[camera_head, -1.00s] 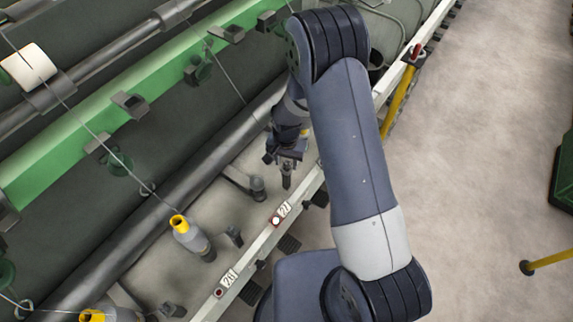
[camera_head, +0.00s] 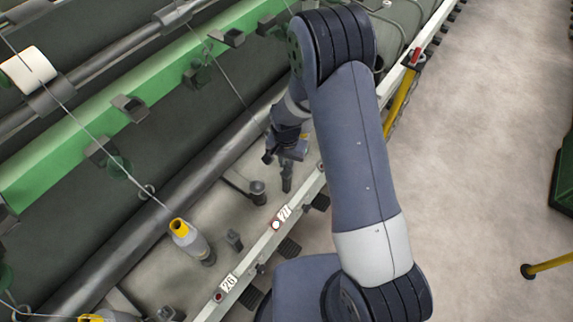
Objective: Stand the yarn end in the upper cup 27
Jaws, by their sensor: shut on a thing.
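My gripper (camera_head: 287,158) is small in the head view, pointing down over the machine's front, behind the number plate 27 (camera_head: 283,212). It is closed; my arm links hide much of it, and what sits between its fingers is too small to make out. A thin yarn (camera_head: 230,82) runs down from the green rail towards my gripper. Its end is not clear. A short dark upright piece (camera_head: 287,182) shows just below the fingers. Which cup is the upper one of 27 I cannot tell.
A grey bobbin with a yellow top (camera_head: 185,235) stands lower left, near plate 26 (camera_head: 229,282). Dark holders (camera_head: 130,107) line the green rail (camera_head: 75,145). The floor (camera_head: 470,150) on the right is mostly clear.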

